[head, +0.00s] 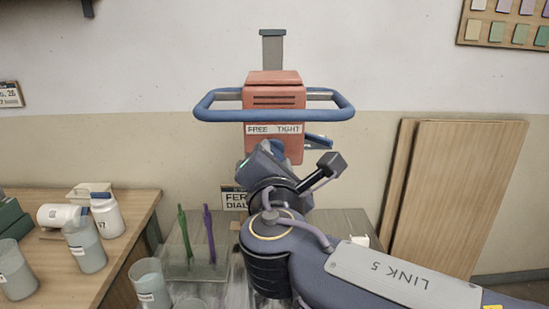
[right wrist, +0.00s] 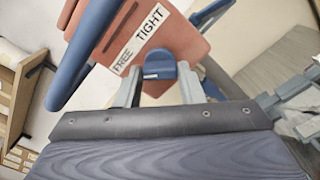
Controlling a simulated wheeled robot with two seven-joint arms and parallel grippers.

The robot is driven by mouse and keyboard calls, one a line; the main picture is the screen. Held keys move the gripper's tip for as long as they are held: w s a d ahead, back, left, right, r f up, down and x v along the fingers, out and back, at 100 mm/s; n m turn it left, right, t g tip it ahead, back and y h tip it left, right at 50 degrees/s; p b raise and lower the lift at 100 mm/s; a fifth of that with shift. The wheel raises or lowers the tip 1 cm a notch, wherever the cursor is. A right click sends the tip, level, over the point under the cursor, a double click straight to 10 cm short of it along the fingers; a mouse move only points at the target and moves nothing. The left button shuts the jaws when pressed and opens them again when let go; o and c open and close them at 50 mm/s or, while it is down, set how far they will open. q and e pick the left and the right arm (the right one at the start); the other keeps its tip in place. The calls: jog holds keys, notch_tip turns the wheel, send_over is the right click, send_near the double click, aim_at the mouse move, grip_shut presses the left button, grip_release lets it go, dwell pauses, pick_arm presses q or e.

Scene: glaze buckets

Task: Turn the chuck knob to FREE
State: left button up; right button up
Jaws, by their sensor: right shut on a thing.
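The red mixer head (head: 274,95) stands in the middle of the head view, with a white FREE / TIGHT label (head: 275,129) on its front. In the right wrist view the label (right wrist: 140,38) sits just above the blue chuck knob (right wrist: 161,63). The knob lies between the two grey fingers of my right gripper (right wrist: 161,88), which is shut on it. In the head view my right gripper (head: 266,152) is right below the label and hides the knob. Which word the knob points to I cannot tell. My left gripper is not in view.
A blue rail (head: 207,106) rings the mixer head, and a blue lever (head: 318,142) sticks out at its right. Beakers (head: 88,246) and a white jar (head: 107,216) stand on the left bench. A rack (head: 194,262) with green and purple sticks is below. Boards (head: 465,195) lean right.

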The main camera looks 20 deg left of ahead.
dwell(0.3)
jog(key=o, duration=1)
jog(key=shift+s, duration=0.1)
jog(key=b+v, duration=0.1)
jog(key=v, duration=0.6)
jog(key=shift+s+d, duration=0.15)
jog(key=shift+s, duration=0.2)
